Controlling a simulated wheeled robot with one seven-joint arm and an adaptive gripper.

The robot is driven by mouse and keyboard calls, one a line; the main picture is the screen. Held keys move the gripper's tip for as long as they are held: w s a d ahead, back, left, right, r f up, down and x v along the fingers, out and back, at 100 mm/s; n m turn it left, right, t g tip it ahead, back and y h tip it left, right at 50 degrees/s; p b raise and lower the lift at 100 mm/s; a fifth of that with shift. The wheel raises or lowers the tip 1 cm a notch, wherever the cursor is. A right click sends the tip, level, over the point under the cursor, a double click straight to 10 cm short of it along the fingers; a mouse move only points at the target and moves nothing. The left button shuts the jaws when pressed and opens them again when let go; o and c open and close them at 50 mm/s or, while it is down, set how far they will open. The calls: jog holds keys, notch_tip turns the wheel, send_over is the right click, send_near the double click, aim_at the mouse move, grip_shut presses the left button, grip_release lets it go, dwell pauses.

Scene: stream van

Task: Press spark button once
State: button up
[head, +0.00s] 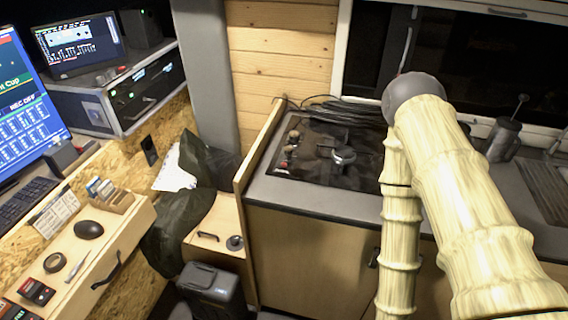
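A dark cooktop (325,178) is set in the grey counter, with a round burner (343,156) near its right side. A column of small controls lies along its left edge. A small red control (284,164) is the lowest of them, with knobs (292,143) just above. I cannot tell for sure which one is the spark button. My pale, ringed arm covers the right of the view and hides part of the counter beside the cooktop. My gripper is not in view.
A wooden panel (262,142) rises along the cooktop's left side. Dark cables (335,112) lie behind it. A grey metal mug (502,140) stands right of my arm. A low wooden box (214,228) and a dark bin (212,290) stand left of the cabinet.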

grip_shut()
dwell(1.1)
